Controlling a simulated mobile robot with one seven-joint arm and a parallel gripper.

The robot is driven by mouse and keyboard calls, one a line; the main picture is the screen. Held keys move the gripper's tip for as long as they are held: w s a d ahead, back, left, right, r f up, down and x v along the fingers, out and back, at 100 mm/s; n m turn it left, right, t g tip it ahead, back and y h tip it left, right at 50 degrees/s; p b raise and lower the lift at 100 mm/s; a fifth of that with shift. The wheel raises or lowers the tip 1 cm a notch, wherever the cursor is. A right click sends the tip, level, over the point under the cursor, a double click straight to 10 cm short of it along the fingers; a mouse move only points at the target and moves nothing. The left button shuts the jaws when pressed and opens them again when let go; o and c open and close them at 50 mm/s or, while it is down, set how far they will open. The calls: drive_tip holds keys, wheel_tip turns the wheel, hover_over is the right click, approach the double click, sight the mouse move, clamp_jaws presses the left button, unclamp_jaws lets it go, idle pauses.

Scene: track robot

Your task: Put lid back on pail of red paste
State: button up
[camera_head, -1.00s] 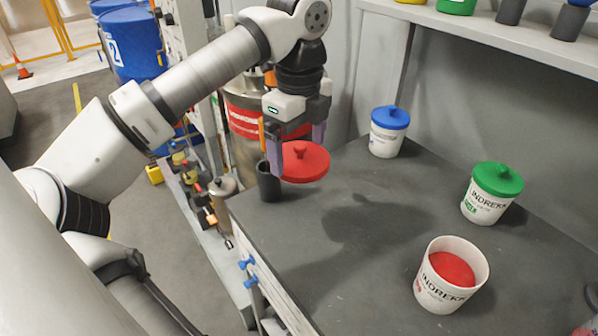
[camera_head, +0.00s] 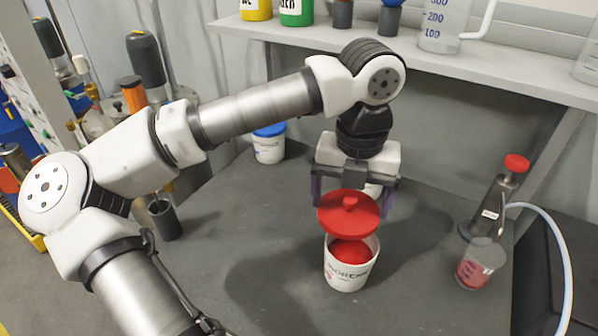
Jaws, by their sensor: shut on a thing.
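The white pail (camera_head: 345,276) stands upright and open on the dark bench. Red paste (camera_head: 349,252) shows inside it. My gripper (camera_head: 352,204) is shut on the red lid (camera_head: 347,222), with a purple finger at each side. The lid is a round disc with a knob on top. In the picture it overlaps the far part of the pail's mouth and appears raised above it, so the paste shows below its near edge. I cannot tell the exact gap between lid and rim.
A blue-lidded pail (camera_head: 269,146) stands at the back left. Another white pail (camera_head: 373,190) is mostly hidden behind my gripper. A dark red-capped device (camera_head: 491,203) and a clear beaker with red contents (camera_head: 481,264) stand at the right. A shelf (camera_head: 460,67) runs above.

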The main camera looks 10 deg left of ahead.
sight(355, 228)
drive_tip(key=shift+s+d+f+m, duration=0.1)
drive_tip(key=shift+s+d+m, duration=0.2)
drive_tip(key=shift+d+m, duration=0.35)
drive_tip(key=shift+d+f, duration=0.15)
drive_tip(key=shift+f+b, duration=2.15)
drive_tip(key=shift+f, duration=0.9)
drive_tip(key=shift+b, duration=0.65)
drive_tip(key=shift+f+b, duration=0.15)
drive_tip(key=shift+b, duration=0.55)
drive_tip(key=o, duration=0.7)
